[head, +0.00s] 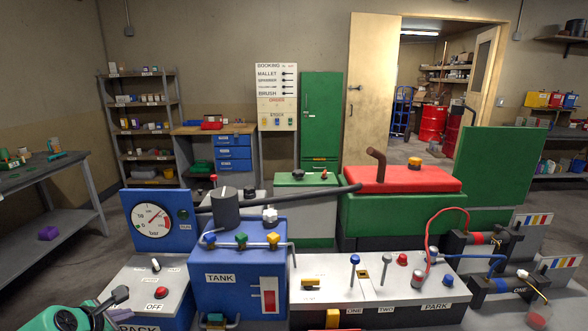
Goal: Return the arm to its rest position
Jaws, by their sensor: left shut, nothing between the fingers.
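My left gripper (119,295) is at the bottom left, at the end of my green arm. Its dark fingers are shut and empty. They are in front of a grey box (152,281) with an "OFF" label and a red button, and I cannot tell whether they touch it. My right gripper is not seen in the head view.
Close on the right stand a blue "TANK" unit (238,262), a round gauge (151,219), and a grey panel (385,285) with levers and "PARK". Behind is a green machine with a red top (440,179). A grey table (45,168) stands left, with bare floor beside it.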

